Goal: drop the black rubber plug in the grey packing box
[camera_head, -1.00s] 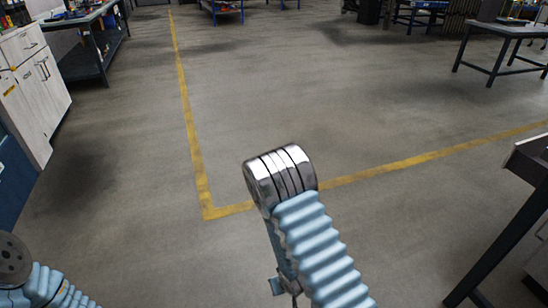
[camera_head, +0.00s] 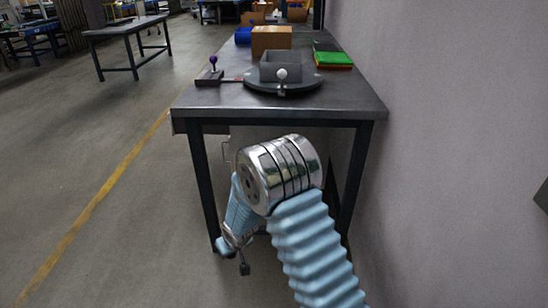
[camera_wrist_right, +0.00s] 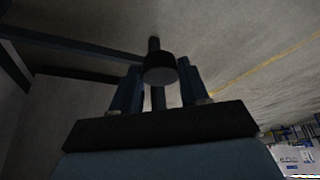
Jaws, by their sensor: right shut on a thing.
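The grey packing box (camera_head: 282,60) sits on a dark round turntable (camera_head: 258,84) on the table ahead, open at the top. My right arm hangs low in front of the table, with its gripper (camera_head: 240,252) below the tabletop and well short of the box. In the right wrist view the right gripper (camera_wrist_right: 160,88) is shut on the black rubber plug (camera_wrist_right: 159,70), a dark round piece with a narrower stem. The plug shows small and dark below the gripper in the head view (camera_head: 244,268). My left gripper is out of view.
The table (camera_head: 350,103) stands against a grey wall at right. A white-knobbed post (camera_head: 282,74) stands before the box. A purple-knobbed lever (camera_head: 212,62) is left, a brown carton (camera_head: 271,40) behind, a green tray (camera_head: 333,59) at back right.

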